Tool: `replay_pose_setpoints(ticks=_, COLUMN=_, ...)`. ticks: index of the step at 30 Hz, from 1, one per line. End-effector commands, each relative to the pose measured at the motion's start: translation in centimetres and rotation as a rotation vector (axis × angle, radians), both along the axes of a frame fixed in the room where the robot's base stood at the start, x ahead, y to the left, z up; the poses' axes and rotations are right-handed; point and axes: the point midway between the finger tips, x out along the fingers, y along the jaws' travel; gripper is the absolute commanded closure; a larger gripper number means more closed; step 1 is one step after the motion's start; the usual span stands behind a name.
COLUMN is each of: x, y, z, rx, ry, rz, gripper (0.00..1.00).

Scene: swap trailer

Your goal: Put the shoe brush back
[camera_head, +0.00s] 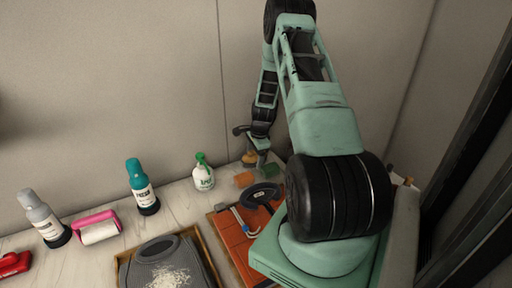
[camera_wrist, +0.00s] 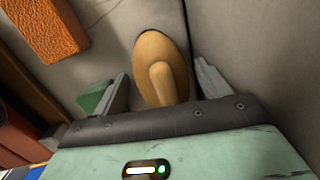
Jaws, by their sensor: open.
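A wooden brush (camera_wrist: 160,58) with an oval body and a raised rounded grip lies between the two fingers of my gripper (camera_wrist: 162,85) in the wrist view. The fingers stand apart on either side of it, with gaps that show, and the gripper is open. The wood hides any bristles. In the head view my gripper (camera_head: 258,142) is low near the back wall, and the brush (camera_head: 249,158) shows small and partly covered just below it.
An orange block (camera_head: 243,179) and a green block (camera_head: 270,170) lie close to the brush. A white bottle (camera_head: 203,174) with a green top stands to the left. An orange case (camera_head: 232,243) and a grey tray (camera_head: 140,270) with white grains are nearer. Walls stand behind.

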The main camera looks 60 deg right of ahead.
Motion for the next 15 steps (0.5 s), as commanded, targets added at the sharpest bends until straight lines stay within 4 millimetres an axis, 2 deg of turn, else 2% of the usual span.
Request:
replay_pose_setpoints(ticks=2, x=0.0, y=-0.1, z=0.2, rx=-0.002, ry=0.0, rz=0.001, gripper=0.24)
replay_pose_setpoints(ticks=8, x=-0.4, y=-0.2, z=2.8, rx=-0.005, ry=-0.003, rz=0.0, gripper=0.24)
replay_pose_setpoints(ticks=15, x=-1.0, y=-0.3, z=7.7, rx=-0.006, ry=-0.003, rz=0.0, gripper=0.24)
